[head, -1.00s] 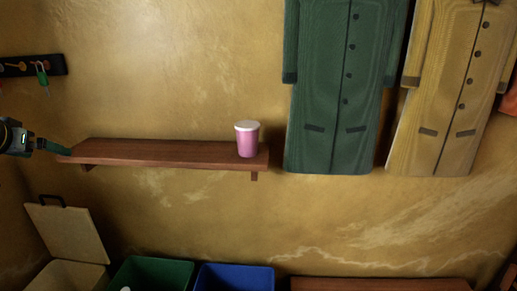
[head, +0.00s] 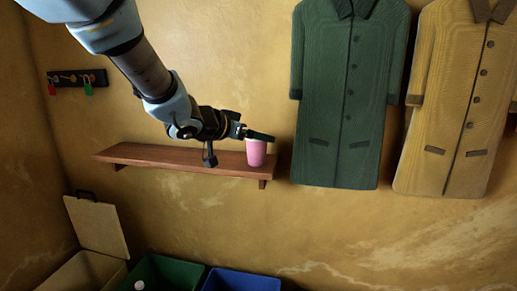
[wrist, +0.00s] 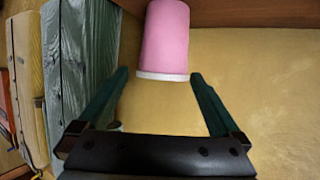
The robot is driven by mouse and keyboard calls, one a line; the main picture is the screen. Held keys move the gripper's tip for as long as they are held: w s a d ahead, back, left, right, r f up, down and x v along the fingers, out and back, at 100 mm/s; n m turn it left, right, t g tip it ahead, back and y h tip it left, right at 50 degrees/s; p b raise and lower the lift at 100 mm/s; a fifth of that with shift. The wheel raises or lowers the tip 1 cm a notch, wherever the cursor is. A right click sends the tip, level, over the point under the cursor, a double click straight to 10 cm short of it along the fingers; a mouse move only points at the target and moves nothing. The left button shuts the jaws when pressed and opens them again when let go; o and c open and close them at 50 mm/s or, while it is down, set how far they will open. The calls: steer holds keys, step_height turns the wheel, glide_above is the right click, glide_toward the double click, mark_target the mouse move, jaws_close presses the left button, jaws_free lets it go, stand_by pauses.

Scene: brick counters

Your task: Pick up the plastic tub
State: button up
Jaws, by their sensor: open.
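The plastic tub is a pink cup with a white rim (head: 256,156), standing upright at the right end of the wooden shelf (head: 170,157). In the wrist view the tub (wrist: 166,38) appears upside down, its white rim towards my gripper. My gripper (head: 262,136) is open, at the height of the tub's top, and a dark finger hides much of the rim in the head view. In the wrist view my gripper's two green fingers (wrist: 159,75) are apart, with the tips on either side of the rim. Nothing is between the fingers further back. I cannot tell whether they touch the tub.
A green coat (head: 340,110) and a tan coat (head: 455,110) hang right of the shelf. A key rack (head: 78,80) is on the wall at left. A green bin (head: 165,270), a blue bin (head: 240,281) and a lidded beige bin (head: 98,228) stand below.

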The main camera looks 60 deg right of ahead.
steer(key=shift+p+x, duration=0.7)
steer(key=shift+x, duration=1.95)
steer(key=shift+w+f, duration=0.15)
steer(key=shift+w, duration=0.05)
steer(key=c, duration=1.2)
steer(key=shift+o, duration=0.2)
